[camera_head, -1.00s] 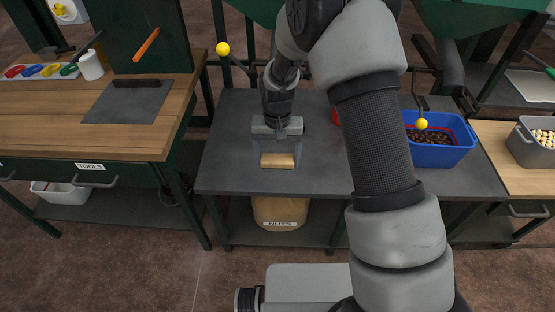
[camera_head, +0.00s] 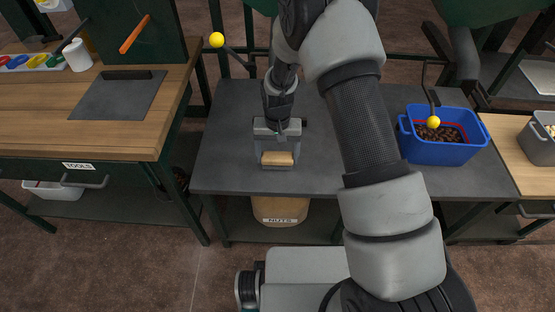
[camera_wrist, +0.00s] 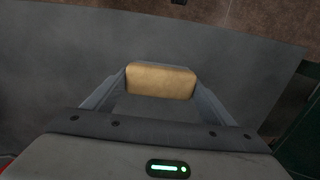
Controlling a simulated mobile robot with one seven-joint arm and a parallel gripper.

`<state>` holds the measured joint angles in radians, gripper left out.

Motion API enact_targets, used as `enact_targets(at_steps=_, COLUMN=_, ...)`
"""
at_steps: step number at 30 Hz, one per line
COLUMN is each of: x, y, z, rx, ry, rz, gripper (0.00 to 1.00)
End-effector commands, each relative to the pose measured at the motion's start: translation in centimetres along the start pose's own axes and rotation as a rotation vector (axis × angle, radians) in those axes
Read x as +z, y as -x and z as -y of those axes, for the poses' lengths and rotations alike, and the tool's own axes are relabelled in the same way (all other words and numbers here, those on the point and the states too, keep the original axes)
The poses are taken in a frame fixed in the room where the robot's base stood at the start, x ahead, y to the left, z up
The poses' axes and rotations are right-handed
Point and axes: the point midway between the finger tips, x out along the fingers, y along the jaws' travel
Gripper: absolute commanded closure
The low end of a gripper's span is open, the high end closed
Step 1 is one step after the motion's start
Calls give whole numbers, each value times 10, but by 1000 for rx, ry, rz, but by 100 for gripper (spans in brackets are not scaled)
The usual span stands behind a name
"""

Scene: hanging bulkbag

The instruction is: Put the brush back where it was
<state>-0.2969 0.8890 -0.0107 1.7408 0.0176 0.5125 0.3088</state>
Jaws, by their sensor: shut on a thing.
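My gripper (camera_head: 277,160) is over the grey middle table (camera_head: 227,143) in the head view. It is shut on a pale tan wooden block-like piece, which looks like part of the brush (camera_head: 277,158). In the wrist view the brush (camera_wrist: 160,81) sits between the two fingers, its flat tan side facing the camera. Bristles do not show in either view. I cannot tell whether the brush touches the table top.
A blue bin (camera_head: 440,150) with dark contents stands on the table's right. To the left, a wooden workbench (camera_head: 60,130) holds a dark grey mat (camera_head: 117,97), a white cup (camera_head: 77,56) and coloured rings. A tub marked NUTS (camera_head: 279,210) is under the table.

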Motion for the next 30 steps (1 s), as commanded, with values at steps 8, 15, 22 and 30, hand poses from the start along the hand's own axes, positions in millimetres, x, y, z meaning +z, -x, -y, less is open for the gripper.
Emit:
enact_targets(at_steps=8, x=-1, y=-19, z=0, rx=-1, ry=0, rz=-2, gripper=43)
enact_targets(at_steps=15, x=0, y=-23, z=0, rx=0, ry=0, rz=-1, gripper=21)
enact_targets(at_steps=22, x=0, y=-22, z=0, rx=0, ry=0, rz=-1, gripper=4)
enact_targets(at_steps=30, x=-1, y=-14, z=0, rx=-1, ry=0, rz=-2, gripper=4)
